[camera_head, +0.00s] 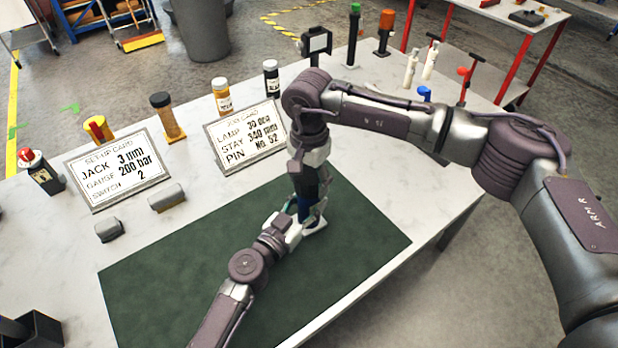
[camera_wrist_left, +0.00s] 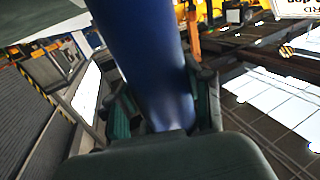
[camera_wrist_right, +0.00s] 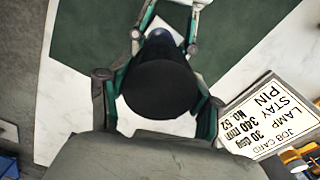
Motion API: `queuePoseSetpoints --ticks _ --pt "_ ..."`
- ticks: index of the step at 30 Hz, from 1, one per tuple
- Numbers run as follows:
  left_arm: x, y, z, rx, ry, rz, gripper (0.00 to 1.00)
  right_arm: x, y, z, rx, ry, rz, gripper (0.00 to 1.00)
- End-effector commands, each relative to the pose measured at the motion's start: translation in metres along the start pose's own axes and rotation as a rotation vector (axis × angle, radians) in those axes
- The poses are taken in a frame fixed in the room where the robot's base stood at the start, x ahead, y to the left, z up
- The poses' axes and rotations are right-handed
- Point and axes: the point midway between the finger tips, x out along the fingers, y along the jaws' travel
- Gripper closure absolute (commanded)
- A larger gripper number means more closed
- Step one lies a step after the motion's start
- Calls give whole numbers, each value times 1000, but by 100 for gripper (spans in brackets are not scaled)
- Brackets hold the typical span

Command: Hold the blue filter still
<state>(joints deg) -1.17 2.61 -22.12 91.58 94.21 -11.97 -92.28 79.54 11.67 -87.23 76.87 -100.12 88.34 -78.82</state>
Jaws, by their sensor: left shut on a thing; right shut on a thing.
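My left gripper (camera_head: 298,214) reaches in low from the left and is shut on the blue body. In the left wrist view the blue filter (camera_wrist_left: 148,60) fills the space between the fingers. My right gripper (camera_head: 310,172) comes down from above and is shut around the upper part. In the right wrist view a round black top (camera_wrist_right: 160,88) sits between its fingers and hides most of what is below.
A set-up card (camera_head: 118,167) and a job card (camera_head: 245,135) stand behind the mat. Several bottles, a red-topped switch (camera_head: 40,172) and two grey blocks (camera_head: 167,197) are at the left and back. Tools stand at the right back. The mat's left and front are clear.

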Motion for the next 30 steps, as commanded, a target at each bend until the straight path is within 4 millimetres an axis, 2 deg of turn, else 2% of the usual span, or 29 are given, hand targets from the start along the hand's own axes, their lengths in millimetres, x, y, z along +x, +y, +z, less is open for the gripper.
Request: queuePoseSetpoints --ticks 24,28,30 --pt "0 3 0 -1 0 6 100 1 -1 0 1808 -4 -3 78" --pt "0 3 0 0 0 6 100 1 -1 0 2036 -4 -4 78" --pt "0 3 0 0 0 6 100 1 -1 -1 2050 -4 -5 78"
